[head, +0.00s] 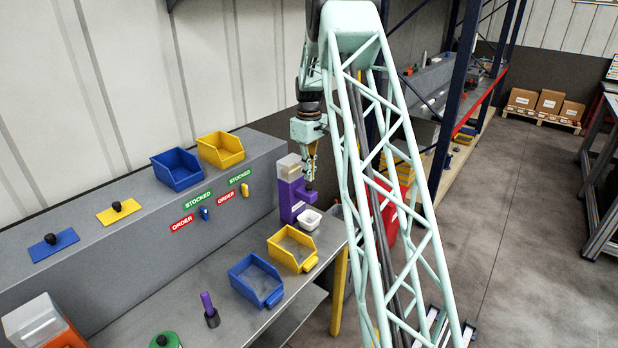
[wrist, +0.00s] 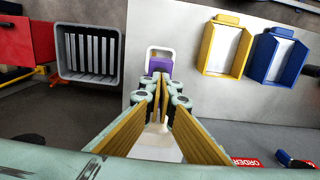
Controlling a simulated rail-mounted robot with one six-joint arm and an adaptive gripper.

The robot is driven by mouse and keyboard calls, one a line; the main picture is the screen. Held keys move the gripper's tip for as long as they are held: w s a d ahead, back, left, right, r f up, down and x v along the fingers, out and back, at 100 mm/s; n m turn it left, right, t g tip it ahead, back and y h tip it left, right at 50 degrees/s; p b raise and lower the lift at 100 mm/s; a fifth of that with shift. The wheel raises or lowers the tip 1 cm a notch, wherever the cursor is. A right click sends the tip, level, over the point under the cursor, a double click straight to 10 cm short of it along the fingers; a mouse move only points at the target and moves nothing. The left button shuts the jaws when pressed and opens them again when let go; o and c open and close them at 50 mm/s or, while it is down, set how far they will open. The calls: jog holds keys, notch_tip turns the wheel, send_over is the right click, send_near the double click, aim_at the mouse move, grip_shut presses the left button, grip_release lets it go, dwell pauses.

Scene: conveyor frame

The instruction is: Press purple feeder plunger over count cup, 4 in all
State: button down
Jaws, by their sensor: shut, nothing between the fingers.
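The purple feeder (head: 290,205) stands upright on the bench with a clear hopper (head: 289,167) on top. The white count cup (head: 308,220) sits at its front, below the purple outlet; its rim also shows in the wrist view (wrist: 151,50). My gripper (head: 310,187) points down right above the feeder's front part, its fingers shut and empty. In the wrist view my gripper (wrist: 160,82) has its fingertips over the purple part (wrist: 158,66). The tips hide the plunger top, so I cannot tell whether they touch it. The cup's contents are too small to tell.
A yellow bin (head: 292,249) and a blue bin (head: 256,280) stand on the bench near the cup. More bins, signs and knobbed plates line the raised ledge behind. A purple-handled tool (head: 209,308) stands at the front. A grey crate (wrist: 88,52) is beside the bench.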

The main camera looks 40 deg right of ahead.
jog(key=shift+r+p, duration=0.3)
jog(key=shift+r, duration=0.65)
jog(key=shift+w+a+r, duration=0.1)
dwell(1.1)
